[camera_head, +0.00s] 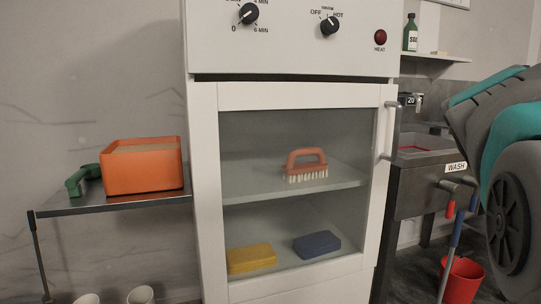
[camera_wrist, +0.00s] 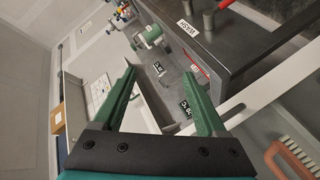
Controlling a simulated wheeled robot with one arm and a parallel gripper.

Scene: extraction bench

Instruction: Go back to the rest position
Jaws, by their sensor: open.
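My gripper (camera_wrist: 159,76) shows in the wrist view with its two green fingers spread apart. Nothing is held between them. Behind the fingers are grey surfaces, a white panel and the dark wash bench. In the head view, part of my teal and grey arm fills the right edge, in front of the sink area. The gripper itself is outside the head view.
A white cabinet (camera_head: 205,180) has its glass door shut. Inside are an orange brush (camera_head: 305,160), a yellow sponge (camera_head: 251,258) and a blue sponge (camera_head: 317,244). An orange box (camera_head: 142,172) stands on the left shelf. A red bucket (camera_head: 462,278) is below the sink (camera_head: 430,170).

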